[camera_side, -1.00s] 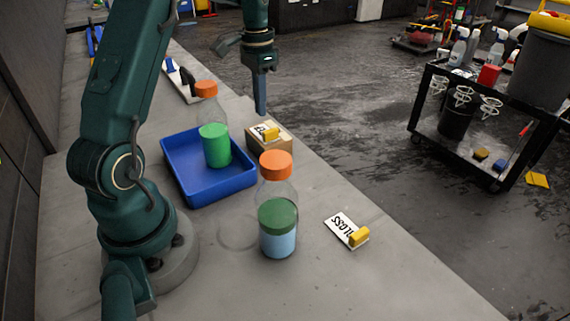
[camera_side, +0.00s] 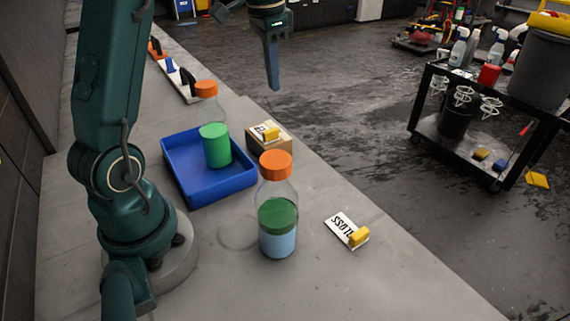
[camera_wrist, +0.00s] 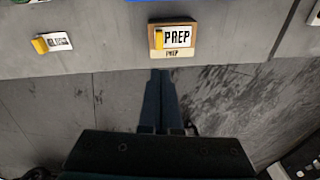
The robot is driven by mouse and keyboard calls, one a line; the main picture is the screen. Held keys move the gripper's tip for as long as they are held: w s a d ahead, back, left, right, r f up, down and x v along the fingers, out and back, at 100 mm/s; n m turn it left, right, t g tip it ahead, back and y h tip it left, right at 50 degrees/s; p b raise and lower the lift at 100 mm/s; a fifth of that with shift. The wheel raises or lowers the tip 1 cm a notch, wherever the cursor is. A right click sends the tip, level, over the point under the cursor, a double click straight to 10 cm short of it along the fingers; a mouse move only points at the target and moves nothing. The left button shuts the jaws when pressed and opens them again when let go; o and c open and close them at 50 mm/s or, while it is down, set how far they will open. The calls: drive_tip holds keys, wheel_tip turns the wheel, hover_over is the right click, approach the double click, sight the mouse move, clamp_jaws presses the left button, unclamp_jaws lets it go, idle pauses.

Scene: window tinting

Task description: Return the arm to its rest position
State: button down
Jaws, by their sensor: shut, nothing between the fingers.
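My gripper (camera_side: 272,88) is shut and empty, raised in the air at the top of the side view, beyond the bench's right edge. Its closed fingers (camera_wrist: 160,78) point toward the bench edge in the wrist view. A bottle with an orange cap and green contents (camera_side: 215,146) stands in the blue tray (camera_side: 235,185). A second orange-capped bottle, green over light blue (camera_side: 277,222), stands on the bench in front of the tray.
A cardboard block (camera_side: 262,144) holds a PREP card (camera_wrist: 176,36) with a yellow clip. A GLOSS card (camera_side: 341,226) with a yellow clip lies near the bench edge. Hand tools (camera_side: 182,82) lie farther back. A black cart (camera_side: 470,130) stands on the floor at right.

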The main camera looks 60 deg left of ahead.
drive_tip(key=s+d+r+m+t, duration=0.1)
drive_tip(key=s+d+r+t, duration=0.1)
drive_tip(key=s+d, duration=0.3)
drive_tip(key=s+d+r+t, duration=0.1)
drive_tip(key=s+d+r, duration=0.15)
drive_tip(key=d, duration=0.35)
drive_tip(key=s+d+f+n+t, duration=0.1)
drive_tip(key=s+d+f+n, duration=0.1)
drive_tip(key=s+d+f, duration=0.2)
drive_tip(key=s+f, duration=0.2)
drive_tip(key=s, duration=0.1)
drive_tip(key=shift+s+d+f+h, duration=0.2)
drive_tip(key=shift+d+h, duration=0.05)
drive_tip(key=shift+h, duration=0.05)
